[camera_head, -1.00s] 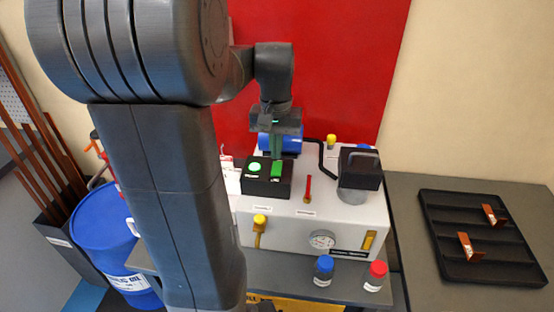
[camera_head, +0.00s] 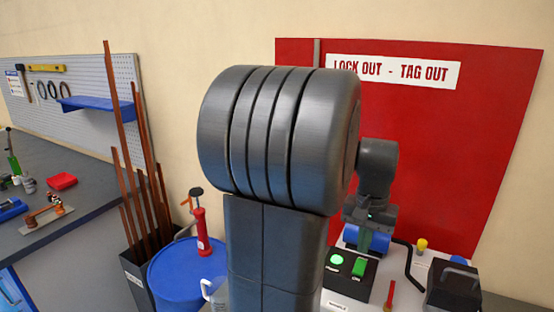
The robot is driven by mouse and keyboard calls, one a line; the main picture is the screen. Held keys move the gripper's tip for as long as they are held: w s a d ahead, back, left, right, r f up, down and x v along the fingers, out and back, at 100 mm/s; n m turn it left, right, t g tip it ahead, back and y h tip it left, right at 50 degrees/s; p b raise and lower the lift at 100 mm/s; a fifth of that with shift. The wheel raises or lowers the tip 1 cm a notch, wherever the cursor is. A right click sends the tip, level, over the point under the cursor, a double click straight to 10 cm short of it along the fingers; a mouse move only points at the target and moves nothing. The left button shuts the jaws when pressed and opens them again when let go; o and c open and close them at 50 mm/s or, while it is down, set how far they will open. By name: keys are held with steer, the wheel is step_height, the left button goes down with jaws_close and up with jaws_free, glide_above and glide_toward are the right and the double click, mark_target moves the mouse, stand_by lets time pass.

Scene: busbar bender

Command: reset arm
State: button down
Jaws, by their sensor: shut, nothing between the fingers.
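My gripper (camera_head: 364,238) is at the right of centre, pointing down, its fingers together and empty. It hangs in front of the blue cylinder (camera_head: 380,242) on the bender and just above the black control box (camera_head: 349,274). The box carries a lit green round button (camera_head: 337,260) and a green switch (camera_head: 358,267). The fingertips are small here, and I cannot tell whether they touch the switch. My upper arm stands large in the middle and hides part of the scene.
A blue drum (camera_head: 185,272) with a red hand pump (camera_head: 202,232) stands left of my arm. Copper bars (camera_head: 122,125) lean in a dark bin (camera_head: 135,275). A workbench (camera_head: 85,222) with tools is at left. A red lockout board (camera_head: 440,150) stands behind the bender.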

mark_target(359, 270)
steer(key=shift+f+b, duration=2.35)
steer(key=shift+f, duration=0.55)
steer(key=shift+r, duration=0.15)
step_height(359, 270, up, 8)
steer(key=s+a+p, duration=0.1)
steer(key=p, duration=0.5)
steer(key=shift+a+f, duration=0.15)
steer(key=shift+f, duration=0.1)
